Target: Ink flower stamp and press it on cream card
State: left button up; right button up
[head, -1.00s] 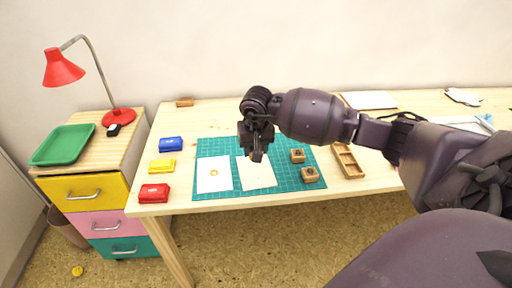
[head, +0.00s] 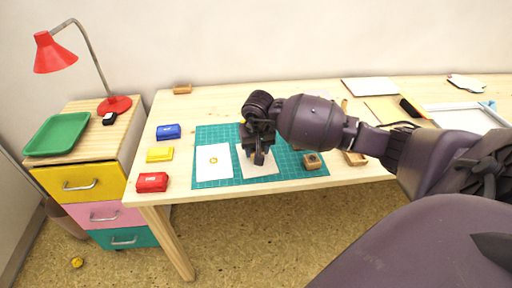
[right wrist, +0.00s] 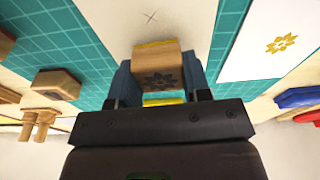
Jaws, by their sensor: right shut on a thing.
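My right gripper (head: 259,158) is over the cream card (head: 271,171) on the green cutting mat. In the right wrist view my right gripper (right wrist: 158,88) is shut on a wooden flower stamp (right wrist: 157,70) with a dark flower mark on its side. A yellow strip shows along the stamp's edge. The cream card (right wrist: 118,22) bears a small pencil cross and no print that I can see. I cannot tell whether the stamp touches it. The yellow inkpad (head: 159,154) lies left of the mat, between the blue inkpad (head: 168,131) and the red inkpad (head: 152,182). My left gripper is out of view.
A white card (head: 213,174) with a yellow flower print lies left of the cream card. Another wooden stamp (head: 312,161) stands on the mat's right side. A wooden tray (head: 355,159) is partly hidden by my arm. A red lamp (head: 115,105) stands on the drawer cabinet.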

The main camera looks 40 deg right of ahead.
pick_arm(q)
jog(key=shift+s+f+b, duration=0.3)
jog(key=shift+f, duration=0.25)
pick_arm(e)
jog(key=shift+f, duration=0.6)
dwell(1.2)
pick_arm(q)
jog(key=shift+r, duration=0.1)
pick_arm(e)
jog(key=shift+r, duration=0.2)
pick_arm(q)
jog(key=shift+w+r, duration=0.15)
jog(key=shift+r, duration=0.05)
pick_arm(e)
jog(key=shift+r, duration=0.45)
jog(key=shift+r, duration=0.15)
jog(key=shift+r+p, duration=0.4)
jog(key=shift+r, duration=0.1)
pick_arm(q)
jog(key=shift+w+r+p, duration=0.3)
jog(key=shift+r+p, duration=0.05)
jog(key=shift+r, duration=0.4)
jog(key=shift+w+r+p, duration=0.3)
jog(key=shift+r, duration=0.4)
pick_arm(e)
jog(key=shift+r, duration=2.1)
